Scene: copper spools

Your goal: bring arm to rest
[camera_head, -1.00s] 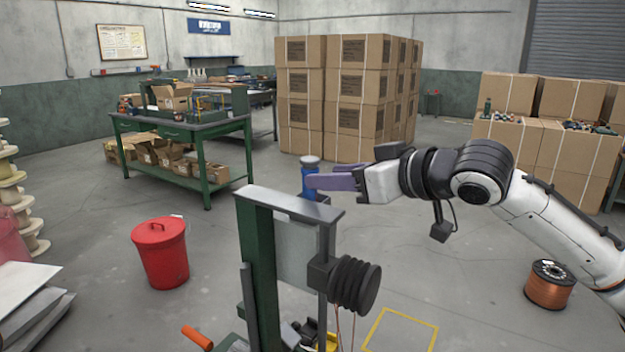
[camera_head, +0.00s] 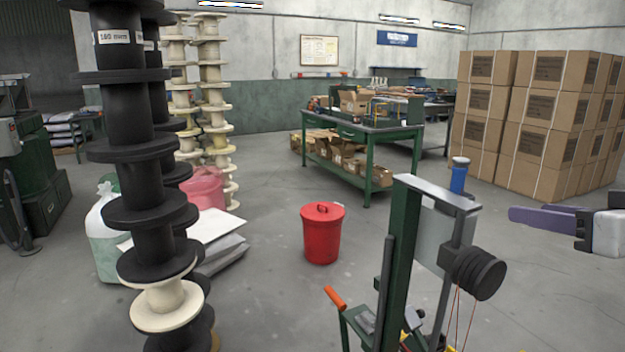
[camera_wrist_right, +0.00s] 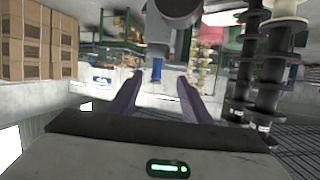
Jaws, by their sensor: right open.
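My right gripper (camera_head: 545,220) reaches in from the right edge of the head view, with purple fingers pointing left. Most of its arm is outside the picture. In the right wrist view its two fingers (camera_wrist_right: 157,100) stand apart with nothing between them, so it is open and empty. It is in the air to the right of a green and grey machine post (camera_head: 398,262). My left gripper is not seen in either view.
A tall stack of black spools (camera_head: 137,150) stands close at left. A red bin (camera_head: 322,235) is on the floor in the middle. A green workbench (camera_head: 370,132) and stacked cartons (camera_head: 540,120) are behind. A blue cylinder (camera_head: 459,178) shows behind the post.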

